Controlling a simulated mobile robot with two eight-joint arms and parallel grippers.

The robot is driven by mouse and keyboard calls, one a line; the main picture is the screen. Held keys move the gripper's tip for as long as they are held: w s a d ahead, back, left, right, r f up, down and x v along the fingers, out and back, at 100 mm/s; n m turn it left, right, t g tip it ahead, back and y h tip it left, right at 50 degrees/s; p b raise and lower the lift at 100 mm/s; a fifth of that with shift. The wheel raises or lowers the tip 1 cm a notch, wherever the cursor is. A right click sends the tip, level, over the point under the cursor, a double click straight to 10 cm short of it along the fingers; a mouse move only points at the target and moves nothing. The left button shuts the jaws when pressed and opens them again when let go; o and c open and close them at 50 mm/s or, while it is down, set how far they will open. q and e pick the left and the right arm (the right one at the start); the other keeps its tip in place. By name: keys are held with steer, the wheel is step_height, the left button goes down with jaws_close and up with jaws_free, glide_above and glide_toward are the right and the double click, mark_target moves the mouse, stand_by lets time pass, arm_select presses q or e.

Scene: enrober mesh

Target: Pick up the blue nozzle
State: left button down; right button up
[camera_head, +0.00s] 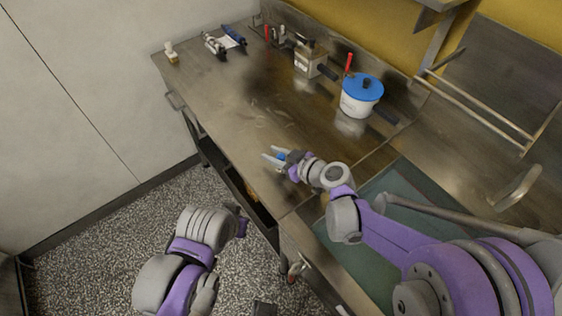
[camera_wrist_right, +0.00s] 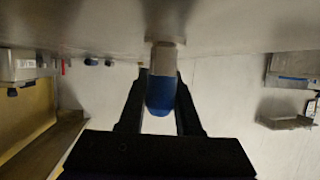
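The blue nozzle (camera_head: 281,156) is near the front edge of the metal counter, between the fingers of my right gripper (camera_head: 270,154). In the right wrist view the nozzle (camera_wrist_right: 161,94) has a rounded blue part and a pale end close to the counter. The dark fingers (camera_wrist_right: 161,82) flank it closely, left and right. The fingers are apart, with the nozzle between them; whether they press on it is unclear. My left arm is low, beside the counter front; its gripper fingers do not show.
A white pot with a blue lid (camera_head: 362,88) and a metal container (camera_head: 310,59) stand toward the back wall. Small tools (camera_head: 224,41) and a pale object (camera_head: 171,52) lie at the far end. The middle counter is clear.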

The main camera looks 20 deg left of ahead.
jaws_close()
steer(key=shift+r, duration=0.1)
